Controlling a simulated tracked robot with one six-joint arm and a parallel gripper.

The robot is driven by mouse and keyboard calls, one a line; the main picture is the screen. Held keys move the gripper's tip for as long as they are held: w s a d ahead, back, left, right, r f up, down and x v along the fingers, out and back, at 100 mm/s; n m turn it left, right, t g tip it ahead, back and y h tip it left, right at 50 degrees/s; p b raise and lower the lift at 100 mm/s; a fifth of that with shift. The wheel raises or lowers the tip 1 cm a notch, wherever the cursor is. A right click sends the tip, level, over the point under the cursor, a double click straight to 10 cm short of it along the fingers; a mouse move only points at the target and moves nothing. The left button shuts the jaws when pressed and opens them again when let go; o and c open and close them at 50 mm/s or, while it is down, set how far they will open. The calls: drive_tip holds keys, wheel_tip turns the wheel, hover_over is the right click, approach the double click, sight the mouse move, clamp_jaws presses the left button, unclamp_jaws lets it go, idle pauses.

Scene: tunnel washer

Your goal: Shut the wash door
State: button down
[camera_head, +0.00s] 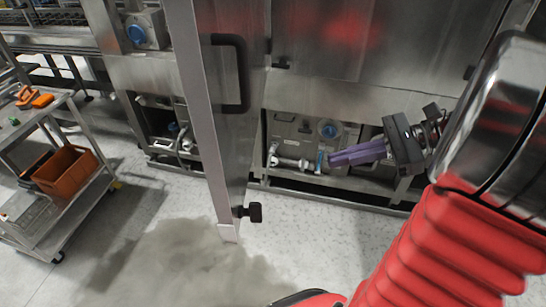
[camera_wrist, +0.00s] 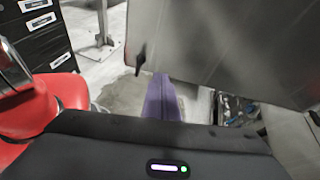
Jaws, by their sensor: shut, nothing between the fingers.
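The wash door (camera_head: 213,120) stands open, a tall steel panel seen nearly edge-on in the head view. It has a black bar handle (camera_head: 230,73) and a black knob (camera_head: 252,212) near its lower end. My gripper (camera_head: 332,160) is right of the door and apart from it in the head picture, its purple fingers together and empty, pointing left. In the wrist view the shut fingers (camera_wrist: 162,82) point toward the lower edge of a large steel panel (camera_wrist: 230,45), apparently the door. Whether they touch it I cannot tell.
The steel washer body (camera_head: 385,60) stands behind the door, with pipework and a blue-capped fitting (camera_head: 329,129) low down. A steel cart (camera_head: 62,215) with an orange bin (camera_head: 68,171) stands at left. The pale floor (camera_head: 170,265) between cart and door is clear, with a wet-looking patch.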

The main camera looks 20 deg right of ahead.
drive_tip(key=shift+s+a+r+m+y, duration=0.1)
drive_tip(key=shift+a+r+m+y, duration=0.15)
drive_tip(key=shift+r, duration=0.35)
drive_tip(key=shift+s+a+r+m+y, duration=0.15)
drive_tip(key=shift+a+r+y, duration=0.1)
drive_tip(key=shift+r, duration=0.35)
drive_tip(key=shift+w, duration=0.1)
drive_tip(key=r+x, duration=0.1)
drive_tip(key=x, duration=1.3)
drive_tip(key=shift+a, duration=0.2)
